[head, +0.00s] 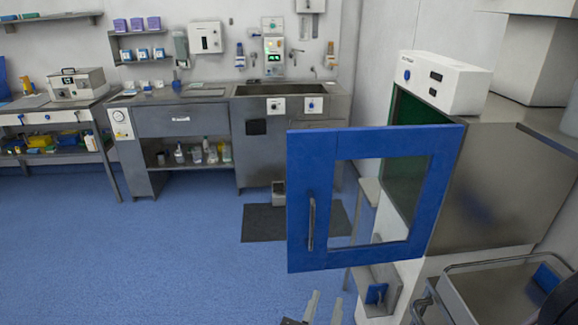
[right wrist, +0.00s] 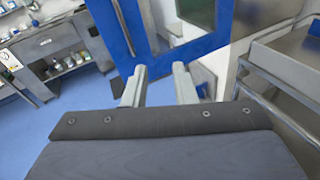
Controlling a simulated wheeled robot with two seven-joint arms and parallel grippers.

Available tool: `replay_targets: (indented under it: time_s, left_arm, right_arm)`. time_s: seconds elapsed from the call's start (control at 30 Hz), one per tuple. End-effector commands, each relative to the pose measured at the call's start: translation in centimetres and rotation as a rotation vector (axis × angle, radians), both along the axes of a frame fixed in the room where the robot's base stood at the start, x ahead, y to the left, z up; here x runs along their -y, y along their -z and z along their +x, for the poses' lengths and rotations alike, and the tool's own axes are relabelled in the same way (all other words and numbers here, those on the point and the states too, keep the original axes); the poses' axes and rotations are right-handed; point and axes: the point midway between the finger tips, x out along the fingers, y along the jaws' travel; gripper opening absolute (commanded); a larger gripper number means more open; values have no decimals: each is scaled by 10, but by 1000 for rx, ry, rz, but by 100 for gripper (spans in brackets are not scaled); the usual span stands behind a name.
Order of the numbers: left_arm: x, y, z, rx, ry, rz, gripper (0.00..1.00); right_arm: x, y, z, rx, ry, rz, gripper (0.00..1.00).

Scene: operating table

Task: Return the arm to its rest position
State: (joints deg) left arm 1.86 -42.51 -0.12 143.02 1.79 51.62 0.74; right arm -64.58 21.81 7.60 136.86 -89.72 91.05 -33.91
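My right gripper (head: 325,308) shows at the bottom edge of the head view, below the blue door. It also shows in the right wrist view (right wrist: 160,85), where its two fingers stand apart with nothing between them. The gripper is open and empty. The blue door (head: 302,165) with a glass window and a grey vertical handle (head: 311,224) stands swung open from the steel cabinet (head: 490,185). In the right wrist view the blue door (right wrist: 125,30) is beyond the fingertips; I see no contact. My left gripper is not in view.
A metal cart (head: 490,264) with a tray stands at the lower right, close to my right arm. A steel sink counter (head: 290,105) runs along the back wall. A dark mat (head: 262,224) lies behind the door. The blue floor (head: 150,260) at left is clear.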

Motion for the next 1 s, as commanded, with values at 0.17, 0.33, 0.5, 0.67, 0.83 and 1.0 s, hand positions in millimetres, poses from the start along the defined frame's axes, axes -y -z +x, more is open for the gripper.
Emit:
replay_targets:
  time_s: [0.17, 0.33, 0.5, 0.67, 0.83, 1.0]
  left_arm:
    - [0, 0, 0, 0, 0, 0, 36]
    - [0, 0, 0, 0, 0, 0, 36]
    - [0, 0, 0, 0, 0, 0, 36]
    - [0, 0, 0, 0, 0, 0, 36]
    - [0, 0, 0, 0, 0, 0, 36]
    - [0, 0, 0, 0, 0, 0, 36]
  right_arm:
    - [45, 14, 3, -91, 169, 140, 25]
    - [103, 39, -8, -211, 432, 382, 25]
    - [162, 78, -52, -332, 880, 858, 25]
    - [168, 101, -101, -318, 1392, 1539, 25]
    - [152, 85, -106, -142, 1733, 2205, 25]
    - [150, 64, -98, -2, -1821, -2542, 25]
